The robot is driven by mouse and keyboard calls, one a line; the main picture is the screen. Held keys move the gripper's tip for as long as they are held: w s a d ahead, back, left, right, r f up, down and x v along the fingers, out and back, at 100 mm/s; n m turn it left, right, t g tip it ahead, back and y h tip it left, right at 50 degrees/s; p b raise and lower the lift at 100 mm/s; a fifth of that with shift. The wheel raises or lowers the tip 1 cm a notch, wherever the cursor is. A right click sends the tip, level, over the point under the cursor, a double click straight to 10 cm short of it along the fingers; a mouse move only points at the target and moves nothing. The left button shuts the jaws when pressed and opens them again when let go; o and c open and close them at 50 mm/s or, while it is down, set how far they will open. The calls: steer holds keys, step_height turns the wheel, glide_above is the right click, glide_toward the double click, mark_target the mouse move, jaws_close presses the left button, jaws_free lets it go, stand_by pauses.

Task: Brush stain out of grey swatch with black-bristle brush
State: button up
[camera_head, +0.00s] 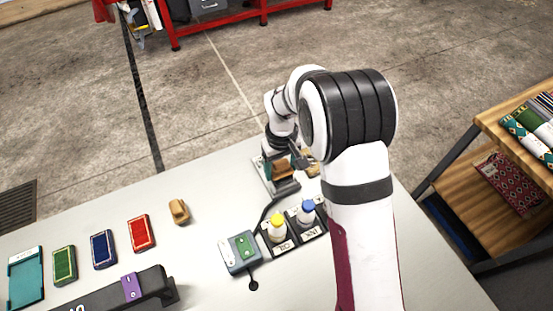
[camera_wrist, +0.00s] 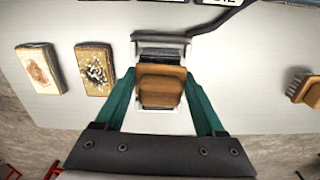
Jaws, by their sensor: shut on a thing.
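My gripper (camera_wrist: 160,78) has its teal fingers shut on the sides of a wooden-backed brush (camera_wrist: 161,92). Its bristles are hidden beneath the block, so I cannot tell their colour. The brush is over a metal-edged fixture (camera_wrist: 160,42) with a pale plate; whether the brush touches it I cannot tell. In the head view my gripper (camera_head: 281,168) is over the same fixture (camera_head: 286,187), partly hidden by my arm. Another brush with pale bristles (camera_wrist: 306,90) lies apart at right in the wrist view.
Two tan-edged pads, one brown-stained (camera_wrist: 40,68) and one black-and-white spotted (camera_wrist: 96,70), lie beside the fixture. A control box (camera_head: 241,252), yellow-capped bottle (camera_head: 277,228) and blue-capped bottle (camera_head: 307,212) stand near. Red (camera_head: 141,233), blue (camera_head: 103,249) and green (camera_head: 64,265) pads lie left.

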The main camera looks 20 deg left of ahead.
steer(key=shift+a+r, duration=0.1)
steer(key=shift+r, duration=4.05)
